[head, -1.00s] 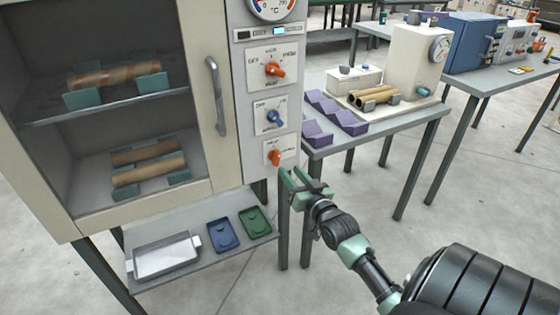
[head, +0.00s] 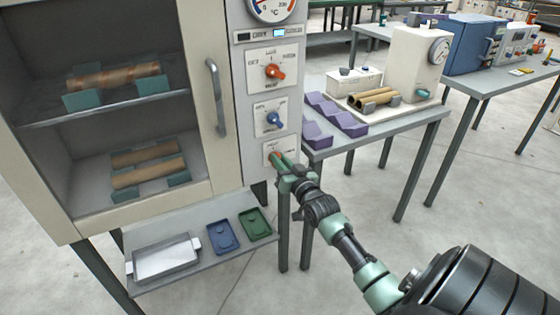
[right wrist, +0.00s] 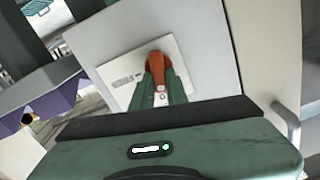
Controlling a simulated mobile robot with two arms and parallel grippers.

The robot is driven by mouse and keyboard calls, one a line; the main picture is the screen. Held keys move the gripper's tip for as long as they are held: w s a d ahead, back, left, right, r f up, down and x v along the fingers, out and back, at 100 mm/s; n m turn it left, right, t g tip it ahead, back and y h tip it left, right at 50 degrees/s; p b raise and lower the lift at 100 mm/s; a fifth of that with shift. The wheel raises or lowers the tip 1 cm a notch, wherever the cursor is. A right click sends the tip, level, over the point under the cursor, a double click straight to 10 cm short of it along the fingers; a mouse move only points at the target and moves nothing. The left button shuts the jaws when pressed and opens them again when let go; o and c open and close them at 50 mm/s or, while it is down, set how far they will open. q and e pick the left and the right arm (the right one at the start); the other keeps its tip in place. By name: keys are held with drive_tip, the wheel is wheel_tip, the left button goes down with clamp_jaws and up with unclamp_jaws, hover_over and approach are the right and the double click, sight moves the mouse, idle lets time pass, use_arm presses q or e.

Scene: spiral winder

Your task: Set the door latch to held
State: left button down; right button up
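The door latch is the lowest orange knob (head: 272,155) on the oven's control panel, on a small white plate. It also shows in the right wrist view as an orange lever (right wrist: 157,66) on its plate (right wrist: 120,75); the lettering is too small to read. My right gripper (head: 280,163) is at this knob. In the right wrist view its two green fingers (right wrist: 160,85) lie close on either side of the lever, shut on it. The fingers partly hide the knob in the head view. My left gripper is in neither view.
Above the latch are a blue knob (head: 273,119) and a larger orange knob (head: 273,72). The oven door handle (head: 216,97) is to the left. A side table (head: 415,119) with purple V-blocks (head: 340,119) stands close on the right. Trays lie on the shelf below.

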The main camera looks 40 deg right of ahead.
clamp_jaws()
drive_tip(key=n+p, duration=0.1)
drive_tip(key=n, duration=0.1)
drive_tip(key=shift+a+n+p, duration=0.15)
drive_tip(key=shift+n+p, duration=0.2)
drive_tip(key=shift+n, duration=0.05)
drive_tip(key=o, duration=0.7)
unclamp_jaws()
drive_tip(key=shift+c, duration=0.2)
drive_tip(key=v, duration=0.7)
drive_tip(key=shift+s, duration=0.4)
drive_tip(key=shift+a, duration=0.1)
